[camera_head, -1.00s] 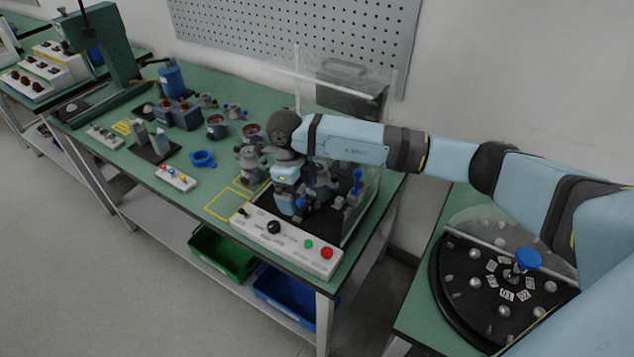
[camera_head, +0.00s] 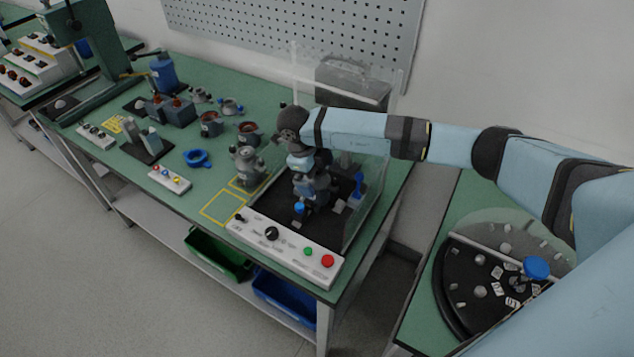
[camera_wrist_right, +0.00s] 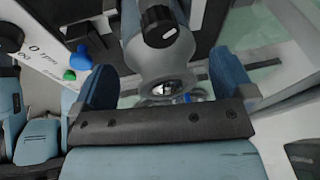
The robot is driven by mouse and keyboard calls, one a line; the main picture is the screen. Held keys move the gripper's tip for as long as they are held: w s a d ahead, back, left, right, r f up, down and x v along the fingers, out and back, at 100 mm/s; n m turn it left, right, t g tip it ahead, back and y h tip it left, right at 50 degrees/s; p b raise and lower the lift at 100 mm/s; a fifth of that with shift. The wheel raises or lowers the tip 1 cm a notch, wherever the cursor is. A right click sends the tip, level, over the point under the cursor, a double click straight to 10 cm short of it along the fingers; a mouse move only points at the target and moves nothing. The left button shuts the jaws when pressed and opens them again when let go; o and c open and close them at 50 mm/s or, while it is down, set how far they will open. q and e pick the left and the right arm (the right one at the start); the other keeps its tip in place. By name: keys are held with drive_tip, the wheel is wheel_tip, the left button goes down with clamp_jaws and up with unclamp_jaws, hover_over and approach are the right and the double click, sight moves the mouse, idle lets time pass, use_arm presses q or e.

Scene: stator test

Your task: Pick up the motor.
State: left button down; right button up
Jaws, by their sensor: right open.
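A grey motor (camera_wrist_right: 160,55) with a black round cap fills the middle of the right wrist view. In the head view the motor (camera_head: 319,187) stands on the black test station and is partly hidden by my right arm. My right gripper (camera_head: 308,182) is over the station at the motor. In the right wrist view the blue fingers of this gripper (camera_wrist_right: 165,80) are spread, one on each side of the motor, with gaps visible. I cannot tell whether either finger touches it. My left gripper is not in view.
The station has a white control panel (camera_head: 285,248) in front and a clear guard (camera_head: 378,165) around its back and right. A blue ring (camera_head: 197,158) lies further left.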

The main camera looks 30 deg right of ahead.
drive_tip(key=shift+x, duration=0.95)
drive_tip(key=c, duration=1.4)
drive_tip(key=shift+r, duration=0.2)
